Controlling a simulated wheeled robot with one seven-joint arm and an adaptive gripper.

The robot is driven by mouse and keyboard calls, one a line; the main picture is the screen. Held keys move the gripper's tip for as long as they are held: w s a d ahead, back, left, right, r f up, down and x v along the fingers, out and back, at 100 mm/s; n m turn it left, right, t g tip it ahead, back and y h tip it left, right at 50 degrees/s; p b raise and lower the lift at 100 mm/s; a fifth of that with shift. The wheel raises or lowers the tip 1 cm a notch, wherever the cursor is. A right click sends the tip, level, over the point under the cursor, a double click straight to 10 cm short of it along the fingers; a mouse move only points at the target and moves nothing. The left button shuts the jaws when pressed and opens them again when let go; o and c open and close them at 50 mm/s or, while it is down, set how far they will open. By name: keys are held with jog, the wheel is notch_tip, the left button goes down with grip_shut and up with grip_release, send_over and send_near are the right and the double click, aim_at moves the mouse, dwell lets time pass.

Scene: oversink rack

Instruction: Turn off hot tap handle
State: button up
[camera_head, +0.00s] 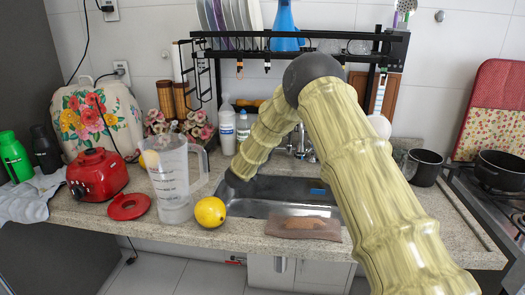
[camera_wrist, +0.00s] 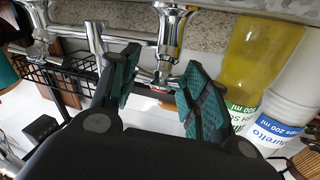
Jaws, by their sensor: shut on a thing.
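The chrome tap (camera_wrist: 172,32) runs along the top of the wrist view, with pipes and a valve body. A chrome handle with a small red mark, the hot tap handle (camera_wrist: 163,73), lies between the fingers of my gripper (camera_wrist: 160,62). My gripper has dark fingers with teal ridged pads and is shut on this handle; exact pad contact is hard to see. In the head view the tap (camera_head: 301,145) stands behind the sink, partly covered by my arm. My gripper's fingers are not clear there.
A yellow bottle (camera_wrist: 262,55) and a white bottle (camera_wrist: 292,95) stand close beside the fingers. The steel sink (camera_head: 265,208) lies below my arm. A black rack (camera_head: 290,52) hangs above.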

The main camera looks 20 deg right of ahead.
jog(key=shift+d+r+m, duration=0.25)
jog(key=shift+d+m, duration=0.05)
jog(key=shift+d, duration=0.25)
jog(key=o, duration=0.7)
jog(key=shift+o, duration=1.2)
jog(key=shift+d+f, duration=0.15)
jog(key=shift+d, duration=0.05)
jog(key=shift+a, duration=0.3)
jog(key=shift+a+f, duration=0.2)
jog(key=v, duration=0.7)
jog(key=shift+a, duration=0.2)
